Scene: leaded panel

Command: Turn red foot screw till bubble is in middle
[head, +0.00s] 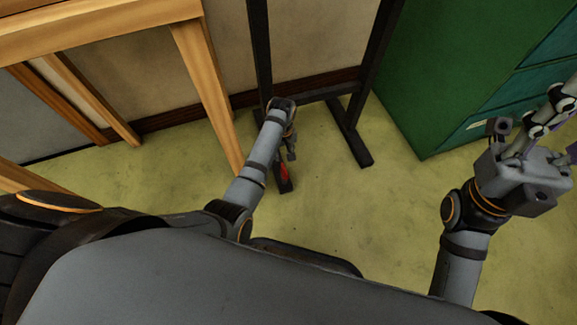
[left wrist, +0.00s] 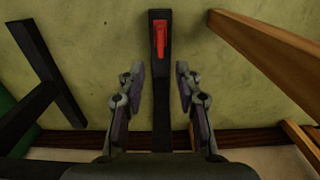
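The red foot screw (left wrist: 160,38) is a small red piece on the end of a dark foot bar (left wrist: 161,120) of the stand. It also shows in the head view (head: 284,174), partly behind my left gripper (head: 290,148). In the left wrist view my left gripper (left wrist: 159,82) is open and empty. Its two fingers are on either side of the bar in the picture, and the red screw lies beyond the fingertips. My right gripper (head: 548,125) is at the right edge, its fingertips partly cut off, far from the screw. No bubble is visible.
The stand's dark uprights (head: 260,50) rise behind my left gripper, with a second foot (head: 348,135) to the right. A wooden table leg (head: 208,90) is close on the left. A green cabinet (head: 450,70) stands at right. The floor (head: 330,205) in front is clear.

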